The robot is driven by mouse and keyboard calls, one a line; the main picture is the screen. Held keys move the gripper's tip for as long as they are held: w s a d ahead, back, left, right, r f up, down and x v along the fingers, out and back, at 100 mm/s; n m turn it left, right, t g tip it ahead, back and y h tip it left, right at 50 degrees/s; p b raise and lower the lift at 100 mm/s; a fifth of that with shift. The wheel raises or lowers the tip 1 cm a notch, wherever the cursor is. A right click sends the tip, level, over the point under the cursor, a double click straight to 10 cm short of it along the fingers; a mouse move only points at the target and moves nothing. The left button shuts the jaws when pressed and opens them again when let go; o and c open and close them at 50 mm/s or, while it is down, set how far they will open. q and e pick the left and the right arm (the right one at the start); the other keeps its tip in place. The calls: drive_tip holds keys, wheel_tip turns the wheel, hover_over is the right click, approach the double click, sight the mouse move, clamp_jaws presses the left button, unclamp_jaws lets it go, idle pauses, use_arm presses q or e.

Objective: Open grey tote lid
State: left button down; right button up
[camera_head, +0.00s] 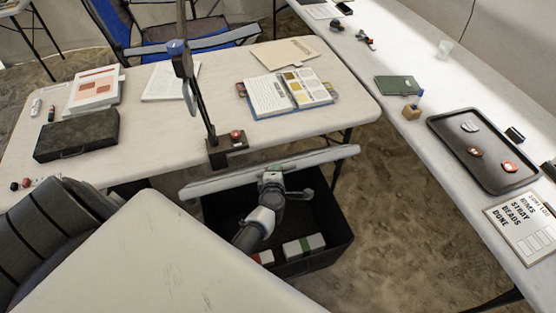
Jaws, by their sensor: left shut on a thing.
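The grey tote lid (325,157) is a long pale panel seen nearly edge-on, raised and tilted at the far side of the dark open tote (341,238). Inside the tote are white blocks (304,246) with green and red parts near the bottom. My left gripper (271,179) is shut on the lid near the middle of its length. My left arm reaches across the tote opening and hides part of the inside. My right gripper is not in view.
A table behind the tote holds a dark case (77,136), an open book (290,91) and a lamp stand (226,147). Bare sandy floor (400,230) lies right of the tote.

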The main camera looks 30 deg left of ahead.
use_arm(q)
drive_tip(key=c, duration=1.5)
unclamp_jaws()
drive_tip(key=shift+o, duration=0.2)
drive_tip(key=shift+s+d+r, duration=0.1)
drive_tip(key=p+v, duration=0.4)
drive_tip(key=v, duration=0.6)
drive_tip(key=shift+s+d, duration=0.2)
drive_tip(key=shift+s, duration=0.1)
